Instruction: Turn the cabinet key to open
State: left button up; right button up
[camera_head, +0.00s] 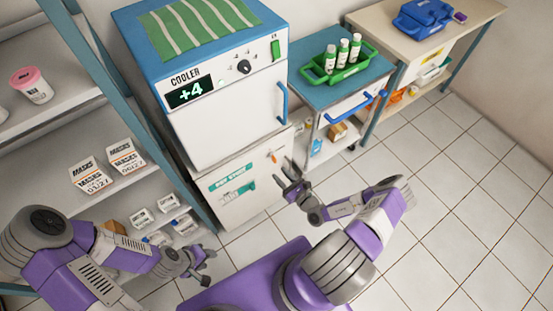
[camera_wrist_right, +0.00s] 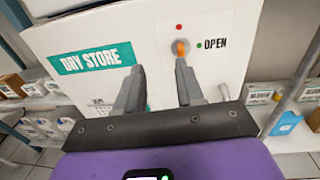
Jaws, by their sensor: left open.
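The dry store cabinet (camera_head: 240,180) is the white lower unit under the cooler; its front also shows in the right wrist view (camera_wrist_right: 145,35). Its orange key (camera_wrist_right: 181,48) sits in a round lock, roughly upright below a red dot. A green dot and the word OPEN are right of the lock. The key also shows in the head view (camera_head: 273,156). My right gripper (camera_wrist_right: 160,72) is open and empty in front of the cabinet, its right finger just below the key and partly covering it. My left gripper (camera_head: 197,268) is open and empty, low at the left.
The cooler (camera_head: 225,120) stands on top. Shelves (camera_head: 60,150) with boxes are at the left. A cart with a green tray of bottles (camera_head: 340,65) stands to the right, then a table with a blue case (camera_head: 422,18). The tiled floor (camera_head: 450,190) at the right is clear.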

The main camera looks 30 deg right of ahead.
aim_at(276, 161)
jog(key=w, duration=0.2)
jog(key=w+d+h+b, duration=0.1)
jog(key=w, duration=0.2)
jog(key=w+m+h, duration=0.1)
jog(key=w, duration=0.1)
jog(key=shift+w+d+f, duration=0.15)
jog(key=shift+w+d, duration=0.05)
jog(key=shift+d, duration=0.15)
grip_shut()
